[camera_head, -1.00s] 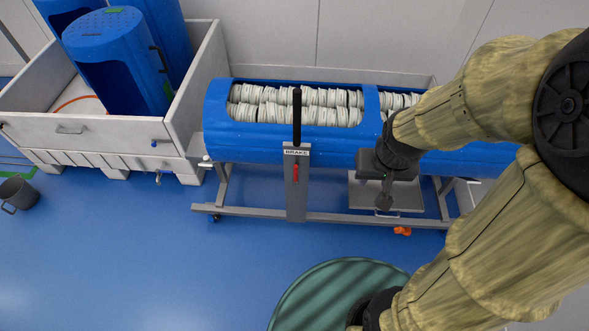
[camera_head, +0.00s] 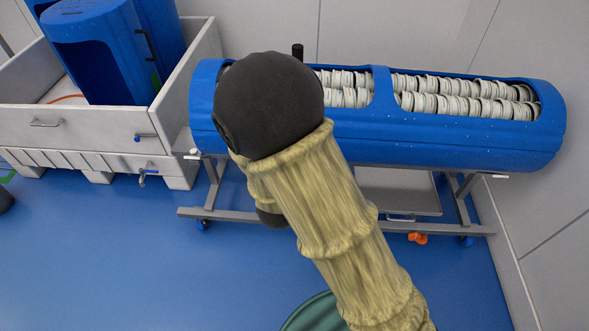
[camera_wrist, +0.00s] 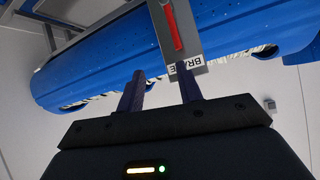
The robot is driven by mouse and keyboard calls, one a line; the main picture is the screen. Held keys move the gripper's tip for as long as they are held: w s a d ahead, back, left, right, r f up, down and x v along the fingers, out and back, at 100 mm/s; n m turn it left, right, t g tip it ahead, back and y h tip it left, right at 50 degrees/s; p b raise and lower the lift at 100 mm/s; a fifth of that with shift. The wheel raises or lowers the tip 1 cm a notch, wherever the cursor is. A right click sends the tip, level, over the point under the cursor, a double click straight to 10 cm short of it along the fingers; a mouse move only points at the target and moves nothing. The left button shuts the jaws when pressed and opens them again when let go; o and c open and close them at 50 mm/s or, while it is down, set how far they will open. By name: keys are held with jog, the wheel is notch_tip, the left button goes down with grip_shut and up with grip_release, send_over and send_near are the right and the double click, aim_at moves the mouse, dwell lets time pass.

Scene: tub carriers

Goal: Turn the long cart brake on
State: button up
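The long cart (camera_head: 440,150) is a blue tub on a grey wheeled frame, filled with rows of pale discs. Its black brake lever (camera_head: 297,50) shows only its top in the head view, behind my arm. In the wrist view, the grey brake plate (camera_wrist: 192,28) carries a red handle or pointer (camera_wrist: 172,28) and a partly covered BRAKE label (camera_wrist: 195,64). My gripper (camera_wrist: 160,69) is open, its two dark fingers apart near the label, one overlapping it. I see nothing between the fingers. In the head view my arm hides the gripper and the plate.
A grey walled bin (camera_head: 70,130) with blue cylinders (camera_head: 100,50) stands left of the cart. An orange object (camera_head: 417,238) lies by the cart's lower rail. A green round thing (camera_head: 315,315) is at the bottom.

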jog(key=s+a+f+t+h+b, duration=0.2)
jog(key=a+f+t+b, duration=0.3)
jog(key=b, duration=0.3)
jog(key=shift+s+f+n+t, duration=0.3)
jog(key=shift+s+f+t, duration=0.4)
jog(key=shift+s, duration=0.15)
jog(key=shift+w, duration=0.15)
jog(key=b+x, duration=0.2)
jog(key=x, duration=1.5)
grip_shut()
